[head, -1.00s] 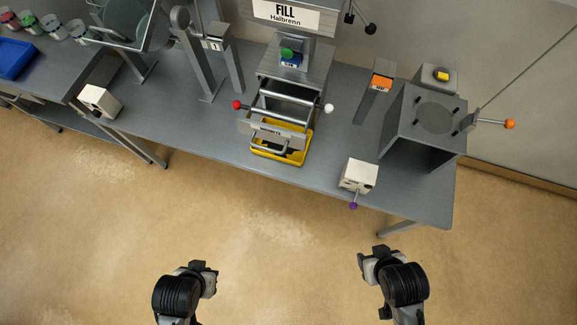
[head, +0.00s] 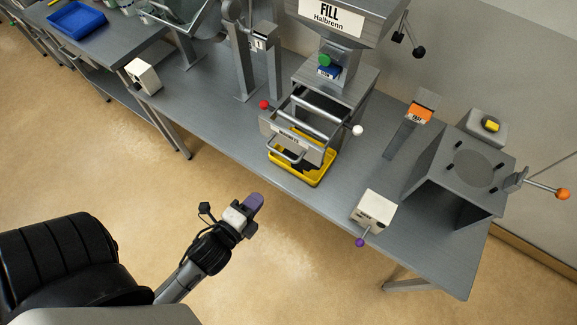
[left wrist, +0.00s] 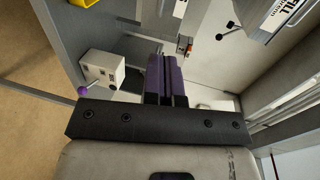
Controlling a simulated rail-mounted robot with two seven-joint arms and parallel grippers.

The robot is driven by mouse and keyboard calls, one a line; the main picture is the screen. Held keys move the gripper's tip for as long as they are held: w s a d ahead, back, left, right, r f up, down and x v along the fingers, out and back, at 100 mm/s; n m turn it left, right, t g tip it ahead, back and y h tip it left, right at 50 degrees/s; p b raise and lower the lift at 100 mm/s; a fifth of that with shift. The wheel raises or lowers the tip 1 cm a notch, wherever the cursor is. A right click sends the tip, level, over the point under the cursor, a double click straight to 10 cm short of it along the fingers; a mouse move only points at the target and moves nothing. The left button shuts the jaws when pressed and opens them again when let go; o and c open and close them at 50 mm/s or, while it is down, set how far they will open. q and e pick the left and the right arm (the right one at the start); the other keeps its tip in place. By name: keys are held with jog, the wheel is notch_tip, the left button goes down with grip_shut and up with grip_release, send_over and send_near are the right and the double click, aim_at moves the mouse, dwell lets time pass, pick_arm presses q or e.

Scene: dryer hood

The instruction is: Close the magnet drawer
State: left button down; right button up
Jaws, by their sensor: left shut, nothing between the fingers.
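The magnet drawer (head: 289,139) is a grey metal box with a labelled front and a bar handle (head: 286,153). In the head view it sticks out from the filling machine, above a yellow tray (head: 318,177). Two rails, with a red knob (head: 264,104) and a white knob (head: 358,130), lie above it. My left gripper (head: 254,201) is shut and empty, with purple fingers, over the floor in front of the bench and apart from the drawer. Its shut fingers also show in the left wrist view (left wrist: 167,78). The drawer is not clear in that view. My right gripper is out of view.
A white box (head: 374,211) with a purple-knobbed lever stands near the bench's front edge, right of the drawer. A grey open housing (head: 455,175) is farther right. A blue tray (head: 76,20) is at upper left. Floor before the drawer is clear.

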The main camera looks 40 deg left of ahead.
pick_arm(q)
jog(key=x, duration=1.4)
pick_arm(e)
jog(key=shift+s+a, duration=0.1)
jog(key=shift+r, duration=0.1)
